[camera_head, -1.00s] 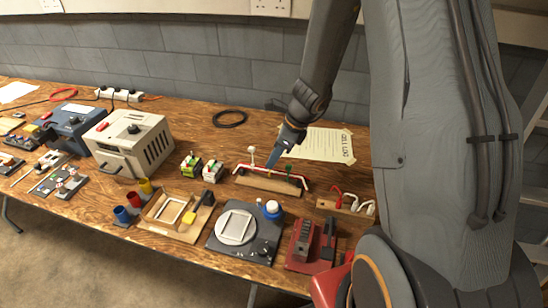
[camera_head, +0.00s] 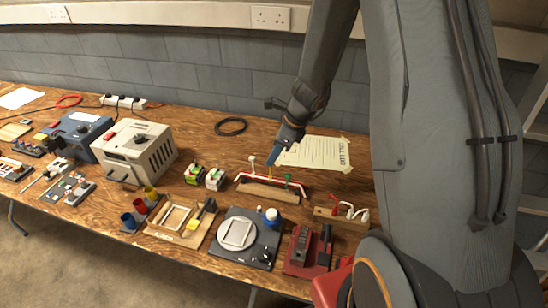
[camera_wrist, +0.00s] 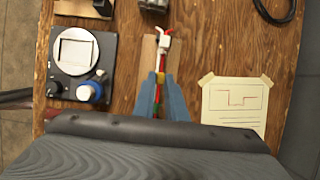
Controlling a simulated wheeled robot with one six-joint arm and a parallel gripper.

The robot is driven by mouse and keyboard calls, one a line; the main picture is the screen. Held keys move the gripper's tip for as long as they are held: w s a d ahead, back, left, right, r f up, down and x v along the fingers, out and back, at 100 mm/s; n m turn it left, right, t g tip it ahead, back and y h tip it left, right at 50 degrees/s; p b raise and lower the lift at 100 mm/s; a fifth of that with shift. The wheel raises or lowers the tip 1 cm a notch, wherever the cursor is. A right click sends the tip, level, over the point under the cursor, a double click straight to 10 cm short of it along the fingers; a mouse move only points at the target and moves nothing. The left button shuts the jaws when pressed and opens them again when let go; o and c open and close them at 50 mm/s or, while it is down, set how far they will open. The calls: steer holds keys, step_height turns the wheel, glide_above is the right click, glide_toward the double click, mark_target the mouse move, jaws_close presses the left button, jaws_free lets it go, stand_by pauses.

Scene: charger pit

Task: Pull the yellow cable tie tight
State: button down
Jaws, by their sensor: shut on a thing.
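A wire bundle (camera_head: 240,178) in red and white runs along a low wooden block (camera_head: 262,192) on the bench. A white tie (camera_head: 252,160) stands up at its left part and a green tie (camera_head: 288,177) at its right part. The yellow cable tie (camera_head: 270,173) is between them, its strap rising to my gripper (camera_head: 272,160). My gripper is shut on the strap just above the bundle. In the wrist view, yellow (camera_wrist: 158,77) shows between the blue fingertips; the tie's loop and how snug it sits are hidden.
A paper sheet (camera_head: 318,153) lies behind the block and a black cable coil (camera_head: 231,126) behind to the left. In front are a dark fixture (camera_head: 240,238) with a blue-capped bottle (camera_head: 271,217) and a red tool (camera_head: 308,250). Small connector boxes (camera_head: 204,176) stand left.

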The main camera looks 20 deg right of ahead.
steer(key=c, duration=1.8)
jaws_free()
steer(key=shift+o, duration=0.2)
steer(key=v, duration=0.7)
steer(key=shift+r+b, duration=0.3)
steer(key=shift+r, duration=0.1)
steer(key=shift+s+d, duration=0.1)
steer(key=s+a+r+n+h, duration=0.1)
steer(key=s+n+h, duration=0.1)
steer(key=s+n, duration=0.6)
steer(key=s+a+r+n+g+h, duration=0.1)
steer(key=s+n, duration=0.7)
steer(key=n, duration=0.8)
steer(key=shift+s+a+r+n+h+b, duration=0.35)
steer(key=shift+a+r+n+h+b, duration=0.1)
steer(key=shift+a, duration=0.25)
